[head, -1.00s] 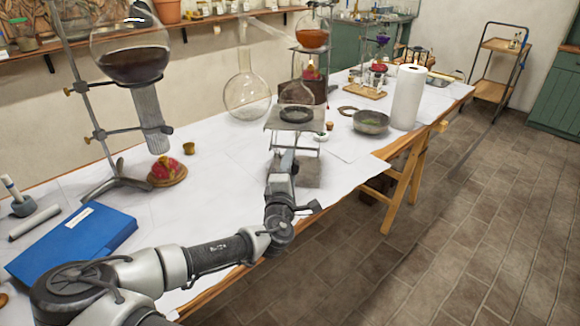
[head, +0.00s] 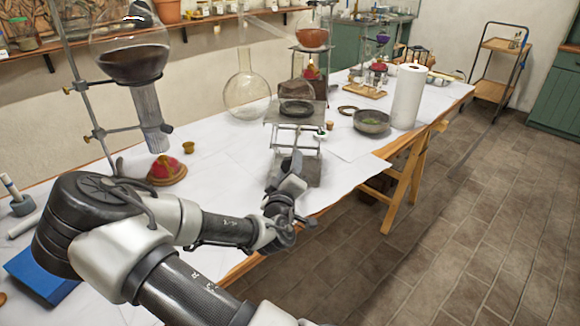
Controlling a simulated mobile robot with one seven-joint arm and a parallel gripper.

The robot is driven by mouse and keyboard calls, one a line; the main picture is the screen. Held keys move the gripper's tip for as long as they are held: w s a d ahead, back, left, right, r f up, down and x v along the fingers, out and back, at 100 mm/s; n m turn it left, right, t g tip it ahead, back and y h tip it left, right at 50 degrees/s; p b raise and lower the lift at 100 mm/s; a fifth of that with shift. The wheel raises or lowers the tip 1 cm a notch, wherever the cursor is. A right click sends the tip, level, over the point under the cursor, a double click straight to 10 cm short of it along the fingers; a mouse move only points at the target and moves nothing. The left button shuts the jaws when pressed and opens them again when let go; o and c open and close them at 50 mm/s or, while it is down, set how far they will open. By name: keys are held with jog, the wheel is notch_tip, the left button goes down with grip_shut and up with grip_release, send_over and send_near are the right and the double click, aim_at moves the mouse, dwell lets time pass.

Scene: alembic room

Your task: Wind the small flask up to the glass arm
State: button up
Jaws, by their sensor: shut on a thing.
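The lab jack (head: 306,146) stands on the white-covered table with its metal plate raised on crossed legs. A dark ring (head: 297,109) lies on the plate. A small clear flask seems to stand in it, faint against the brown block behind. The pale glass arm (head: 270,30) slants down to the right, above and behind the jack. My gripper (head: 295,160) is at the jack's front, low under the plate. It is shut at the jack's knob, which the fingers and wrist hide.
A large round flask (head: 245,88) stands behind, left of the jack. A dark bowl (head: 371,121) and a paper roll (head: 407,96) stand right. A stand holding a flask of dark liquid (head: 132,62) is at left. My arm covers part of a blue book (head: 38,280).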

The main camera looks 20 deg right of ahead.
jog(key=shift+r+m, duration=0.1)
jog(key=shift+m, duration=0.2)
jog(key=o, duration=1.1)
jog(key=shift+c, duration=0.2)
jog(key=p+v, duration=0.8)
jog(key=v, duration=0.9)
jog(key=shift+s, duration=0.15)
